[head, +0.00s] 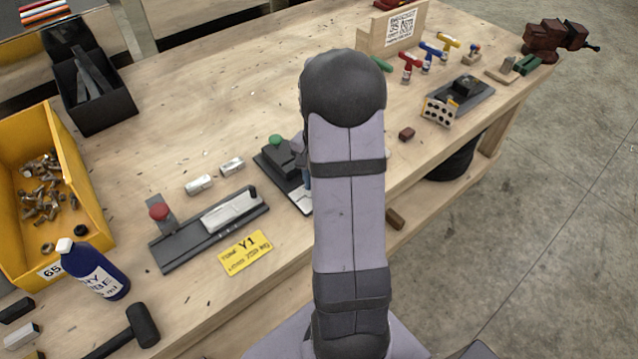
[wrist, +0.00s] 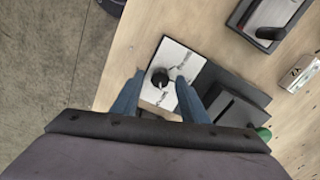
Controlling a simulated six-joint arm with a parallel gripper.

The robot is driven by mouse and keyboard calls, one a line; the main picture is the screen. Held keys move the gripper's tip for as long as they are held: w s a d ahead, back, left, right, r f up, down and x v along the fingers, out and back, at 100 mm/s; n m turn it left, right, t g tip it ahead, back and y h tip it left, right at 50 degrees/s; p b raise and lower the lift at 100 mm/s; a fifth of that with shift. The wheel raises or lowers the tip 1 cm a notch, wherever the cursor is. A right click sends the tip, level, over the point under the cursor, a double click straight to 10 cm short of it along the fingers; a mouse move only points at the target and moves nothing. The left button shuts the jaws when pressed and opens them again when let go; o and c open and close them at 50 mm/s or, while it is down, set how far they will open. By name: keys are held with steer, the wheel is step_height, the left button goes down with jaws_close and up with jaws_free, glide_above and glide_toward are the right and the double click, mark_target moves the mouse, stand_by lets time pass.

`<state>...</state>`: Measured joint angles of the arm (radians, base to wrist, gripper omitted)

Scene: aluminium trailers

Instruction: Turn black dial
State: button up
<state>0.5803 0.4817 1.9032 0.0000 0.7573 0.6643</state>
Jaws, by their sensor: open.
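The black dial (wrist: 160,77) sits on a white plate (wrist: 153,97) with dark markings, in the wrist view. The plate is attached to a dark fixture with a green knob (wrist: 264,133). In the head view the fixture (head: 281,160) stands mid-bench, and my arm hides the dial. My gripper (wrist: 159,76) is open, its two blue fingers pointing at the plate. In the picture the dial lies between the fingertips, and I see no clear contact. I cannot tell the fingertips' height above the plate.
Left of the fixture are a slide unit with a red knob (head: 158,211), a yellow tag (head: 245,253) and two small metal blocks (head: 232,166). A yellow bin (head: 75,165), blue bottle (head: 95,270) and mallet (head: 143,325) are farther left. Colored-handled tools (head: 411,65) stand back right.

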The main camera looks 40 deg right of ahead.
jaws_close()
steer(key=shift+n, duration=0.4)
steer(key=n+p, duration=0.1)
steer(key=n, duration=0.4)
steer(key=shift+n, duration=0.3)
steer(key=n, duration=0.5)
steer(key=shift+w+p, duration=0.1)
steer(key=shift+p, duration=0.3)
steer(key=shift+n, duration=0.3)
jaws_free()
